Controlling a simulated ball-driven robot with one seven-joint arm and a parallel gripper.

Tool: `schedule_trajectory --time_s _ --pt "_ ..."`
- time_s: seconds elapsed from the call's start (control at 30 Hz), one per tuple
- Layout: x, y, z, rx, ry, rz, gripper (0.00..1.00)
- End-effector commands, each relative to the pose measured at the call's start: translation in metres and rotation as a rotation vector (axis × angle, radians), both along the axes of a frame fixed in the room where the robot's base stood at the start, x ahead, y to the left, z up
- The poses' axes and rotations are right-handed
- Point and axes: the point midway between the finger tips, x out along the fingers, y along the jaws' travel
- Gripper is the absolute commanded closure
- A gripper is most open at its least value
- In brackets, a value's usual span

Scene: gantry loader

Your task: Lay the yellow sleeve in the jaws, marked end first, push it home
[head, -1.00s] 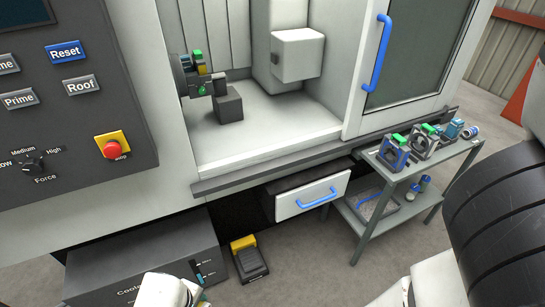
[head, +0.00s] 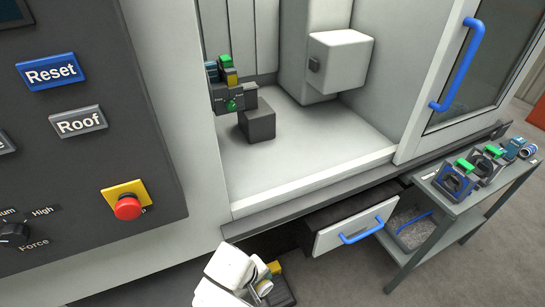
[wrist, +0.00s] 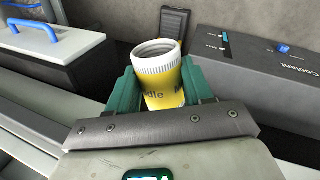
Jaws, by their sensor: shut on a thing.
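The yellow sleeve (wrist: 165,88) stands between my gripper's green fingers (wrist: 160,92) in the wrist view. Its open end with a pale ribbed band points away from my gripper, and dark lettering runs round its yellow body. My gripper is shut on it. In the head view only part of my gripper (head: 263,287) shows at the bottom edge, and the sleeve cannot be made out there. The jaws (head: 228,82), with green, yellow and blue parts, sit inside the machine at the left of its opening, apart from my gripper.
A dark block (head: 257,124) stands below the jaws. The door (head: 480,80) is slid to the right, leaving the opening clear. An open drawer (head: 355,226) juts out below. A cart (head: 455,205) holds fixtures at right. A foot pedal (wrist: 173,24) and coolant box (wrist: 255,60) are low down.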

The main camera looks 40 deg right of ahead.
Motion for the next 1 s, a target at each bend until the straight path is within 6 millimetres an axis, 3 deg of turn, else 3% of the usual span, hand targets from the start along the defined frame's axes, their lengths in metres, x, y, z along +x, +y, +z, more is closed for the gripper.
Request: schedule_trajectory --time_s 0.53,0.87,1.0 --pt "-0.002 -0.002 -0.001 -0.204 -0.001 -0.003 0.95" --pt "0.002 -0.039 0.071 -0.241 -0.032 0.202 0.95" --pt "0.004 -0.061 0.113 -0.269 -0.055 0.321 0.95"
